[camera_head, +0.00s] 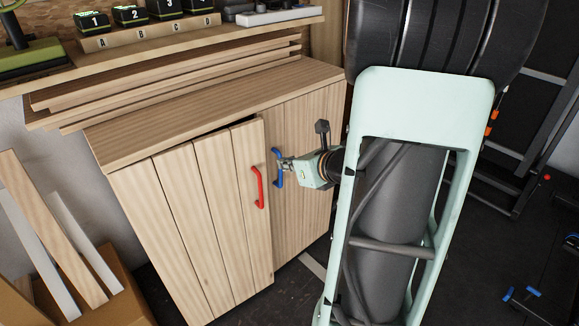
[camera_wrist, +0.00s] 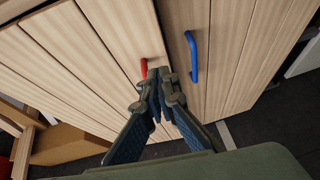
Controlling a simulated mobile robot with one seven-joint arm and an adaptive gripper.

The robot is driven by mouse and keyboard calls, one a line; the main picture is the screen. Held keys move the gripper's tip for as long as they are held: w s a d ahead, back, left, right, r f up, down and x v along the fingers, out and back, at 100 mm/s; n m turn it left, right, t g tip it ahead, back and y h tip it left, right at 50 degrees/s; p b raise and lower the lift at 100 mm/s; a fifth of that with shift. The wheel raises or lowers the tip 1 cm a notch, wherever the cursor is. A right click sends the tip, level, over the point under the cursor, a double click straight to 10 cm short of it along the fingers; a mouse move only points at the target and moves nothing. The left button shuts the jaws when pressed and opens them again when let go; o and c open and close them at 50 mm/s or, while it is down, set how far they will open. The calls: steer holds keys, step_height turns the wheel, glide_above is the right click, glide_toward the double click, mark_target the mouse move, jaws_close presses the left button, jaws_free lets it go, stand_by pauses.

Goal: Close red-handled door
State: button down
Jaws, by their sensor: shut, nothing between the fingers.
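The red-handled door (camera_head: 215,215) is the left door of the wooden cabinet and stands slightly ajar, with a dark gap along its top edge. Its red handle (camera_head: 259,188) is a vertical bar near the door's right edge. In the wrist view the red handle (camera_wrist: 144,69) shows just left of my fingertips and is partly hidden by them. My gripper (camera_head: 286,164) is shut and empty, in front of the cabinet near where the two doors meet. In the wrist view my gripper (camera_wrist: 160,76) has its fingers together; I cannot tell whether they touch the door.
The right door (camera_head: 310,150) has a blue handle (camera_head: 278,167), very close to my gripper, and looks closed. Wooden boards (camera_head: 75,245) lean in a cardboard box at the left. A shelf with numbered black bins (camera_head: 92,22) is above. Dark floor shows below the doors.

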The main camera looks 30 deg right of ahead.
mark_target(263, 146)
steer(key=x, duration=0.5)
steer(key=r+b+x, duration=0.1)
steer(key=x, duration=0.2)
steer(key=shift+w, duration=0.25)
steer(key=shift+w+r, duration=0.1)
steer(key=shift+w, duration=0.6)
steer(key=shift+w+r, duration=0.1)
steer(key=shift+w, duration=0.3)
steer(key=w+n+y+p, duration=0.1)
steer(key=w, duration=0.2)
steer(key=shift+w+a, duration=0.1)
steer(key=shift+w, duration=0.05)
steer(key=shift+w+a+r+n+y, duration=0.1)
steer(key=shift+w+r+n+y, duration=0.05)
steer(key=shift+w+n+y, duration=0.2)
